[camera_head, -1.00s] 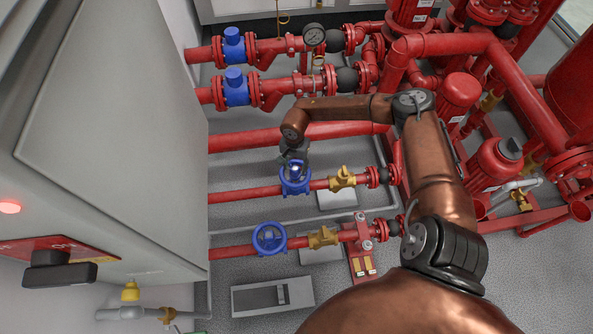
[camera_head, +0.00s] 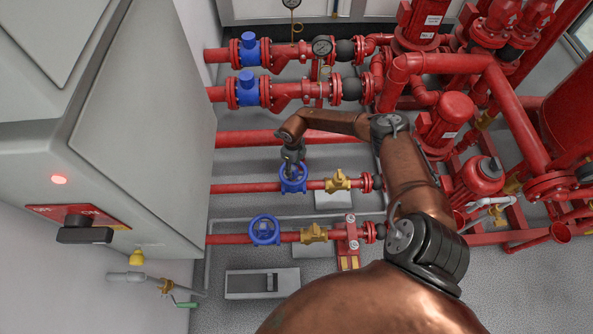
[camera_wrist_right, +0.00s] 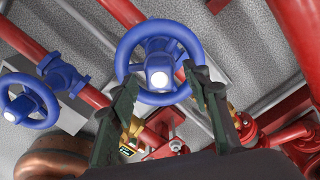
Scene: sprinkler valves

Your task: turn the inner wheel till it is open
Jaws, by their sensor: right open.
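The inner wheel is a blue handwheel (camera_head: 293,186) on the farther of the two thin red pipes with wheels in the head view. My right gripper (camera_head: 292,162) reaches down over it from behind and hides part of its rim. In the right wrist view the blue wheel (camera_wrist_right: 160,72) lies straight ahead with its bright hub near the middle. The two dark fingers of the right gripper (camera_wrist_right: 162,82) are apart, one on each side of the wheel's lower part. I cannot tell whether they touch the rim. My left gripper is not in view.
A second blue wheel (camera_head: 264,230) sits on the nearer pipe and shows at the left in the wrist view (camera_wrist_right: 28,104). Yellow valves (camera_head: 338,181) sit right of the wheels. A grey cabinet (camera_head: 150,130) stands left; red pumps and pipes (camera_head: 450,120) crowd the right.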

